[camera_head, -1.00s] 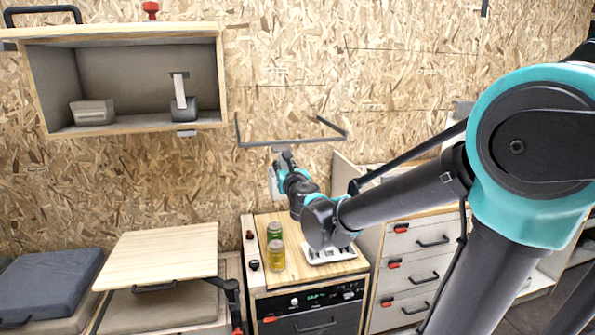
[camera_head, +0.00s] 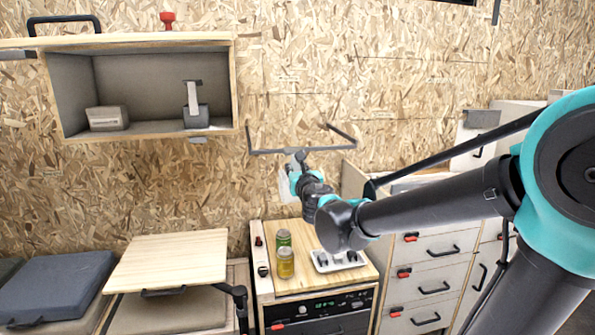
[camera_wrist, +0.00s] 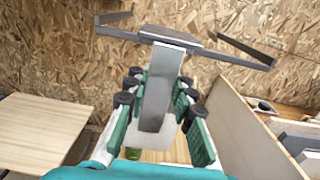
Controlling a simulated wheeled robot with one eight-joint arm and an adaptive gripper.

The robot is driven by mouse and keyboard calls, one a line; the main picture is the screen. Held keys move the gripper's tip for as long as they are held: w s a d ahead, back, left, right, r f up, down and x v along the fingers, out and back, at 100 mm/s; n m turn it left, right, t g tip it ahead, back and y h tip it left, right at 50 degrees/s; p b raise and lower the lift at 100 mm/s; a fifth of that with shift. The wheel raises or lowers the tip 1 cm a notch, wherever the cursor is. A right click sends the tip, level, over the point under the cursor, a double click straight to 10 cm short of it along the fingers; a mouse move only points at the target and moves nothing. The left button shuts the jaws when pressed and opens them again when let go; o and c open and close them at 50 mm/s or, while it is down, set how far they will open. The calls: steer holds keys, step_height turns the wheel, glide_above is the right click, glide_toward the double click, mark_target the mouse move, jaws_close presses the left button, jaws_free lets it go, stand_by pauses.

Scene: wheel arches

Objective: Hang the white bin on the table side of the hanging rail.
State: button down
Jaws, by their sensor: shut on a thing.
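The white bin (camera_head: 287,184) shows in the head view as a small pale shape against the wall, partly hidden by my gripper. My gripper (camera_head: 299,160) is just below the front bar of the hanging rail (camera_head: 300,151), left of its middle. In the wrist view, my gripper (camera_wrist: 160,95) is shut on a pale upright strip of the bin (camera_wrist: 158,88). The strip's top reaches up to the rail (camera_wrist: 232,57), where a flat grey piece overlaps the bar. I cannot tell whether the bin touches or hooks on the rail. Most of the bin is hidden.
A folding wooden table (camera_head: 170,258) stands at the left. A wall cabinet (camera_head: 140,60) hangs left of the rail. Drawers (camera_head: 425,280) stand at the right.

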steer(key=f+x, duration=0.2)
steer(key=x, duration=1)
steer(key=shift+f, duration=0.15)
stand_by(0.8)
steer(key=shift+w, duration=0.15)
steer(key=c, duration=1.2)
jaws_free()
